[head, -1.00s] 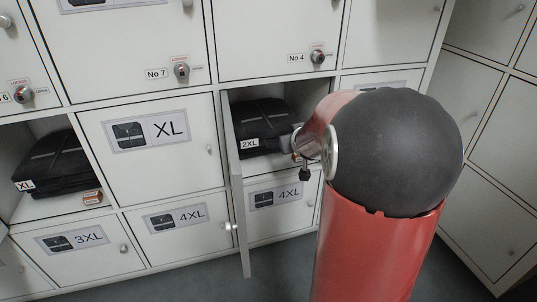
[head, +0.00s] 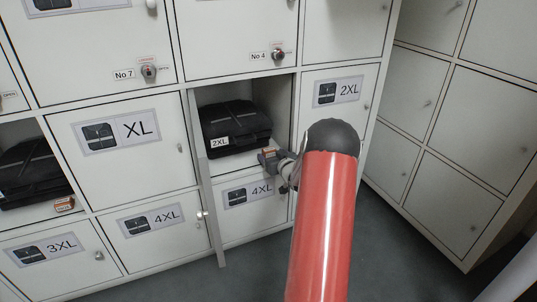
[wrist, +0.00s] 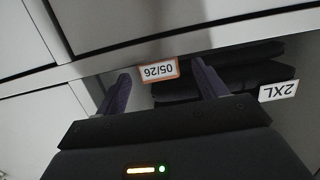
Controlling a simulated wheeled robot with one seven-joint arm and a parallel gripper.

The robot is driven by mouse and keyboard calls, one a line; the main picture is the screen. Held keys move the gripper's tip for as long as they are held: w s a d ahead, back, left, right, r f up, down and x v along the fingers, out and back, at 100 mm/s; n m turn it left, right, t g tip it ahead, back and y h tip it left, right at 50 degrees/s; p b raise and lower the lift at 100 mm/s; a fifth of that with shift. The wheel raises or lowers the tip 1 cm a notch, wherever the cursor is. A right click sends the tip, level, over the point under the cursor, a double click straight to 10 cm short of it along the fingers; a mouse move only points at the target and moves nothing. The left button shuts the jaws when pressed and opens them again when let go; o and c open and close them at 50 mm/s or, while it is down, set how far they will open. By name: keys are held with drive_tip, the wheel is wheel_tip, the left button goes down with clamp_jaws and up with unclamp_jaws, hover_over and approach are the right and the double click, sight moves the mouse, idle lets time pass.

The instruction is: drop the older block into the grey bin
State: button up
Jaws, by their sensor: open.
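A small orange-edged block labelled 05/26 (wrist: 158,70) shows upside down in the wrist view, at the front of the open 2XL compartment, before the folded black garment. My gripper (wrist: 161,74) is open, one finger on each side of this block, with small gaps. In the head view my gripper (head: 272,160) is at that compartment's front edge, where the block (head: 270,151) partly shows. A second orange-edged block (head: 64,205) lies in the open compartment at far left; its date is too small to read. I cannot identify a grey bin in view.
The open compartment's door (head: 210,210) hangs out on its left side. The black 2XL garment (head: 236,127) fills the space behind. More lockers (head: 440,120) stand at right; grey floor (head: 400,255) is clear.

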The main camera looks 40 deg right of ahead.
sight(271, 153)
drive_tip(key=x, duration=0.3)
drive_tip(key=shift+w+d, duration=0.15)
drive_tip(key=shift+w, duration=0.15)
drive_tip(key=c, duration=1.1)
drive_tip(key=shift+r, duration=0.1)
